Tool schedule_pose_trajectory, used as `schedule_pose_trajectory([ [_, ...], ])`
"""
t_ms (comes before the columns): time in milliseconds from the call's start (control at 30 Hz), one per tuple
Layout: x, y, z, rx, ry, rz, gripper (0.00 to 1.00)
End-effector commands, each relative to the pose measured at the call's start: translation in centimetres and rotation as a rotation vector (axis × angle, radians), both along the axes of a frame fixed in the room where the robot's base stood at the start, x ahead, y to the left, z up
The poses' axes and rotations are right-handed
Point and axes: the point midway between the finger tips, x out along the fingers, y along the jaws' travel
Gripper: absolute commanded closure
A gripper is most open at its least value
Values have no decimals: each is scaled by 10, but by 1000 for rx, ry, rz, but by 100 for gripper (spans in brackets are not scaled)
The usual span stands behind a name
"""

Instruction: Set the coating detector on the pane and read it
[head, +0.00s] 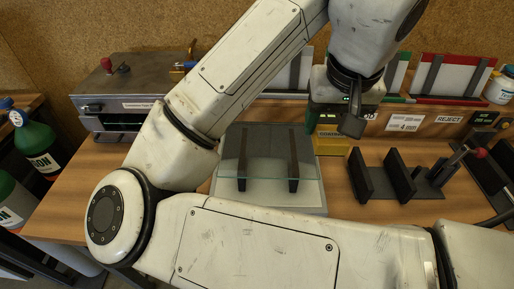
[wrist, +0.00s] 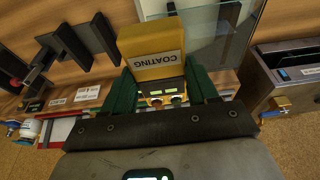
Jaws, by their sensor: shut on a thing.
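The coating detector (head: 331,146) is a yellow block with a COATING label. In the wrist view the detector (wrist: 153,57) shows its lettering upside down, with small brass-coloured round parts near its base. My gripper (head: 338,128) is shut on it. In the wrist view my gripper (wrist: 160,88) has a dark green piece on each side of the block. The glass pane (head: 262,168) lies tilted across two dark bars, left of the detector in the head view. The pane (wrist: 215,40) shows at upper right in the wrist view. The detector appears apart from it; no reading is legible.
Dark upright racks (head: 392,175) and a red-knobbed lever (head: 479,153) stand right of the detector. A shelf with a REJECT label (head: 449,119) runs behind. A grey metal unit (head: 125,95) stands at the back left. My arm crosses in front of the pane's frame.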

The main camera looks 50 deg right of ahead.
Motion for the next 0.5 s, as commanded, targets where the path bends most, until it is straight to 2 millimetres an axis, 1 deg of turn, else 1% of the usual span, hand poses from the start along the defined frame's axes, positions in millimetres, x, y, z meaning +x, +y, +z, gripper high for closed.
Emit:
schedule_pose_trajectory([
  [33, 0, 0, -9, 0, 0, 0, 77],
  [167, 3, -1, -15, -1, 1, 2, 77],
  [233, 9, -2, -18, -2, 4, 3, 77],
  [367, 33, -7, -29, -2, 7, 6, 77],
  [500, 64, -14, -42, -2, 6, 6, 77],
])
